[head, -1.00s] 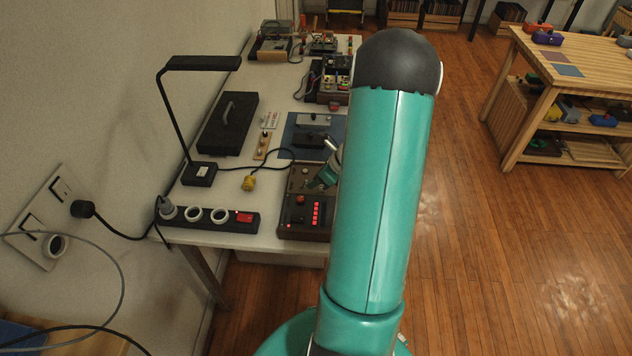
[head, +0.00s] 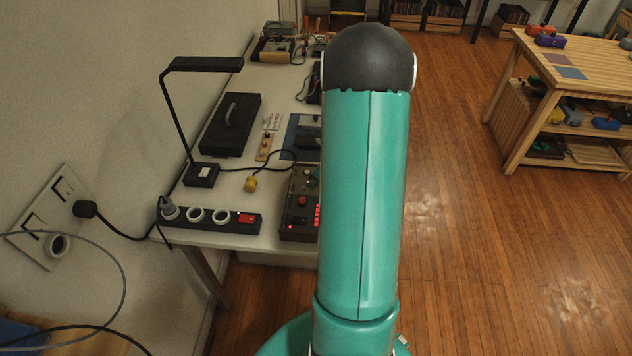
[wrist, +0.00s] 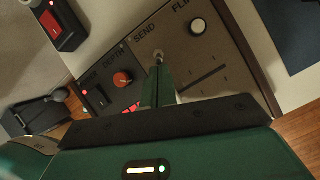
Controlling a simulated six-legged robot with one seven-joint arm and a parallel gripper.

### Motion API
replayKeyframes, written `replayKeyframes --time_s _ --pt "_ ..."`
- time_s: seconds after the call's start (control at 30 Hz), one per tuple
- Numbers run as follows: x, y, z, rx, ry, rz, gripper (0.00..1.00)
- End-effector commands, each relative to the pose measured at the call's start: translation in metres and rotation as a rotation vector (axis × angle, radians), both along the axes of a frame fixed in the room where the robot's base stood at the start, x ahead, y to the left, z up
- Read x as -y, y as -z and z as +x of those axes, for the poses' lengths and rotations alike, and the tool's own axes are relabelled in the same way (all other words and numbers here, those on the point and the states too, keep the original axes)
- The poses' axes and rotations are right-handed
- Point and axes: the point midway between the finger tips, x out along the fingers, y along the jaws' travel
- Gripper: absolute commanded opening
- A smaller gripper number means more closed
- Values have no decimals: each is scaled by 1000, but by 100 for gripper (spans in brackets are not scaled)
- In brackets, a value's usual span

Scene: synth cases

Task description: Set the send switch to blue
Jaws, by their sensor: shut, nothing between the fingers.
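The device (head: 291,228) sits at the near end of the bench, its right side hidden behind my arm in the head view. In the wrist view its panel (wrist: 228,55) fills the upper middle, with the printed words SEND and FLIP readable. A small metal toggle, the send switch (wrist: 157,56), stands below the word SEND. My gripper (wrist: 159,75) is shut and empty, its green fingers pointing at the switch and overlapping its lower part. I cannot tell whether they touch. No blue mark shows by the switch, and its setting is unclear.
A red knob (wrist: 123,78), a white round button (wrist: 197,27) and a slot lie around the switch. A power strip (head: 208,219) with a red rocker is left of the device.

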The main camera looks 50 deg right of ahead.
Motion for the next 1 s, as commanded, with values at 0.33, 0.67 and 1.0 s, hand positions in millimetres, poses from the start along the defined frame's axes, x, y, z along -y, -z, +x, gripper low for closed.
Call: replayKeyframes --time_s 0.33,0.67,1.0 --pt "-4 -3 5 -70 -5 -57 0" --pt "-6 -5 7 -130 -4 -101 0" --pt "-7 -7 10 -188 -4 -147 0"
